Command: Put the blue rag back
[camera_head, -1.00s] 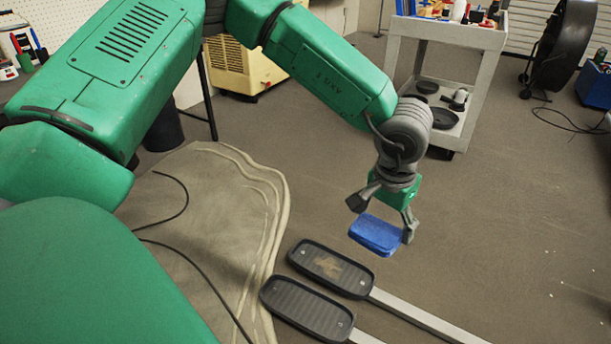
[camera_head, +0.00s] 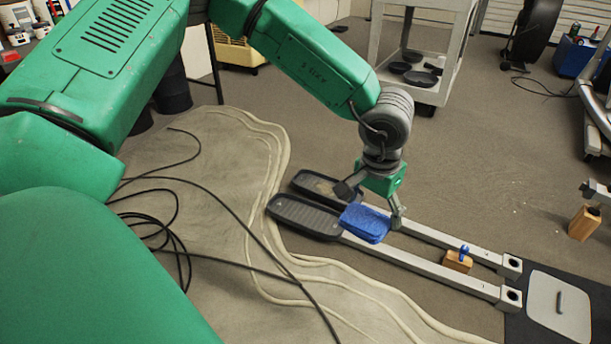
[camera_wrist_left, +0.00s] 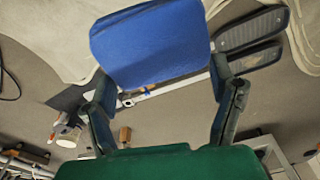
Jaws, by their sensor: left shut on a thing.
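The blue rag (camera_head: 366,222) is a folded, flat pad. My left gripper (camera_head: 371,205) is shut on it, with a finger at each side. The rag hangs in front of the pedal arms, close to the near pedal (camera_head: 305,217) in the picture; its height above them is hard to judge. My right gripper is not in view.
A far pedal (camera_head: 322,186) lies beside the near one. A pale mat (camera_head: 225,170) with black cables lies at left. Floor at centre right is clear.

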